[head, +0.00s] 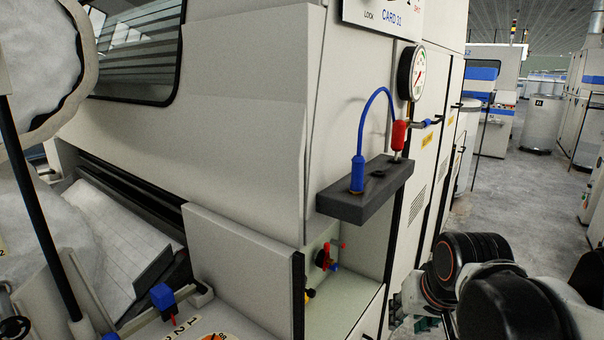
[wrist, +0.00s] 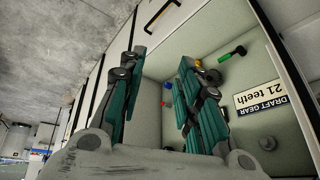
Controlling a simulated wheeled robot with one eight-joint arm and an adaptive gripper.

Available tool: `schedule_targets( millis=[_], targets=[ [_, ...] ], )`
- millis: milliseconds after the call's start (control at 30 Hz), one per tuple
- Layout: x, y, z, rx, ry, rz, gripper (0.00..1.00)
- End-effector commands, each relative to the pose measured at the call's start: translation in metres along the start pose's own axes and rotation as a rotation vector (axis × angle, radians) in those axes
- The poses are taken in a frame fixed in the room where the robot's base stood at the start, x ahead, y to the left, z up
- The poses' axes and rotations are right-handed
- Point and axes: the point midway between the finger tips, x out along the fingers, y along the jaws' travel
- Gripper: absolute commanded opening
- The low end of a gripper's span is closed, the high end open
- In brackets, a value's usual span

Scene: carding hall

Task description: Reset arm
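My gripper (wrist: 162,60) shows in the wrist view with its two teal-padded fingers spread apart and nothing between them. Its fingers are in front of an open pale recess (wrist: 150,125) in a machine cabinet. In the head view my arm (head: 490,290) is folded at the lower right, beside the card machine (head: 245,110). The gripper's fingers cannot be made out clearly there.
A dark shelf (head: 365,190) with a blue hose (head: 369,112) juts out nearby. The grey aisle floor (head: 510,200) is open at right.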

Motion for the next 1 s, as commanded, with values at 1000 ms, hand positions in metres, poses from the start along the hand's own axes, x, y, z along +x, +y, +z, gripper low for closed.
schedule_targets(
  millis=[1000],
  targets=[
    [-0.046, 0.013, 0.084, -0.179, 0.135, 0.015, 0.31]
  ],
)
